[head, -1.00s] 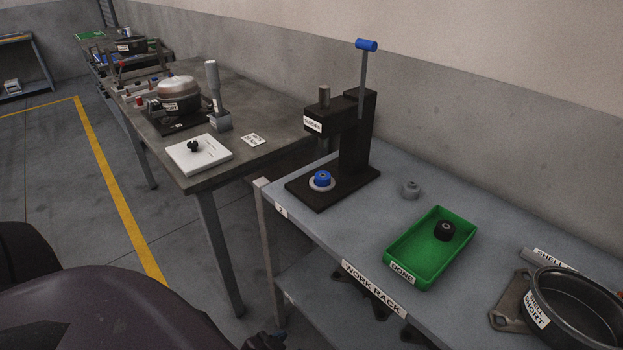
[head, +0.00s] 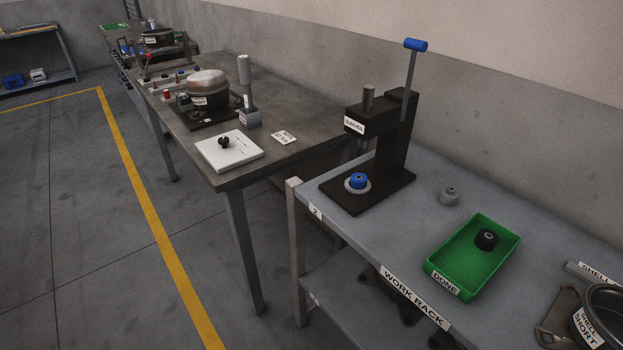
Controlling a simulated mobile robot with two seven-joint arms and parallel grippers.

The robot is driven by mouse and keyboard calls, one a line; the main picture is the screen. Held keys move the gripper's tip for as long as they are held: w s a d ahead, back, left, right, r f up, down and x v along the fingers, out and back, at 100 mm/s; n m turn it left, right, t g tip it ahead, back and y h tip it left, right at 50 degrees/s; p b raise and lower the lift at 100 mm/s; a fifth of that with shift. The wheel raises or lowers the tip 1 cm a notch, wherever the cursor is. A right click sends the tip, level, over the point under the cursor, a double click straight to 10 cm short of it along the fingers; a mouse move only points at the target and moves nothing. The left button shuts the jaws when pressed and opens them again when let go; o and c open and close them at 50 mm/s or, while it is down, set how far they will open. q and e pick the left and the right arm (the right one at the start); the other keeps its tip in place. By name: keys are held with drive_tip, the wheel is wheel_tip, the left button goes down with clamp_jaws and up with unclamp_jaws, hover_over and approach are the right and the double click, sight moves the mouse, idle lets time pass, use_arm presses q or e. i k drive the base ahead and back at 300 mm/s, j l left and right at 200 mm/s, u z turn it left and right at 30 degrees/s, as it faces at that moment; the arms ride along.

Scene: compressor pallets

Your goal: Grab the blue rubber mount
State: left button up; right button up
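The blue rubber mount (head: 357,181) sits on a pale round seat on the base of the black press (head: 385,150), on the work rack (head: 400,222). The press has a lever with a blue handle (head: 415,45), which stands up above it. The press ram is above the mount, and a gap shows between them. Neither of my grippers is in view.
A green tray (head: 437,262) labelled DONE holds a black mount (head: 486,239). A grey mount (head: 449,196) stands between press and tray. A shell (head: 600,318) is at the right edge. A darker table (head: 265,165) stands left; floor is clear at far left.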

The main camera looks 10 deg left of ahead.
sight(358, 180)
drive_tip(key=i+j+z, duration=0.15)
drive_tip(key=j, duration=0.2)
drive_tip(key=i+j+z, duration=0.15)
drive_tip(key=j, duration=0.25)
drive_tip(key=i+j+z, duration=0.15)
drive_tip(key=j, duration=0.3)
